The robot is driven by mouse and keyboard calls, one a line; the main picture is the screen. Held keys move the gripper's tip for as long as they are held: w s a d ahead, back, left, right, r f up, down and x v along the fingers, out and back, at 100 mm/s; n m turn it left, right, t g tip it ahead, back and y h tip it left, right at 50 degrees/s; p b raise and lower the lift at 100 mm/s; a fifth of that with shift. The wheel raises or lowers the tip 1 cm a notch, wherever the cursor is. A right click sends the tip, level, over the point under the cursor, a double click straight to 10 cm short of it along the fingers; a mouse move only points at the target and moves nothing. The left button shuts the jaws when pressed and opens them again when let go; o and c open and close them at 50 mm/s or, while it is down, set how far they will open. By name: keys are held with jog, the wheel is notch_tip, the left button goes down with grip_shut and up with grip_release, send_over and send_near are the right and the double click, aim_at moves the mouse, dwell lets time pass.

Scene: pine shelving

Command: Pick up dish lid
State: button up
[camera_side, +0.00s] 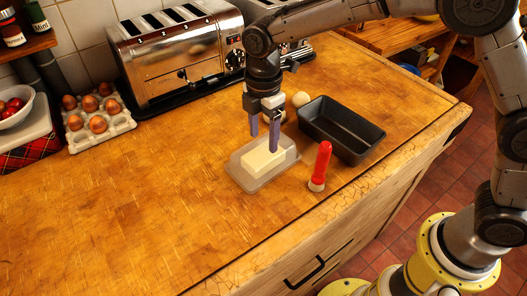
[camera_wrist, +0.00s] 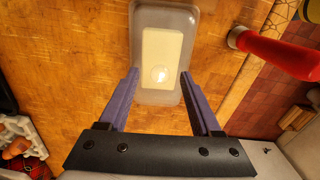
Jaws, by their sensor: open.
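A butter dish (camera_side: 237,172) stands on the wooden counter, with a pale block of butter (camera_side: 262,160) showing in it. The dish lid (camera_wrist: 159,74) appears clear, with a small round knob near the middle of the block in the wrist view; its edges are hard to make out. My gripper (camera_side: 264,143) is open and points down just over the dish. In the wrist view its two purple fingers (camera_wrist: 160,75) lie on either side of the pale block, near its lower end. I cannot tell whether they touch the lid.
A dark loaf tin (camera_side: 345,142) and a red-handled tool (camera_side: 321,167) stand close on the right. Pale round items (camera_side: 301,99) and a toaster (camera_side: 178,60) are behind. Eggs in a carton (camera_side: 98,123) are at left. The front left counter is clear.

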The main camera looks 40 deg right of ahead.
jog(key=shift+f, duration=0.45)
grip_shut()
jog(key=shift+r, duration=0.1)
dwell(1.0)
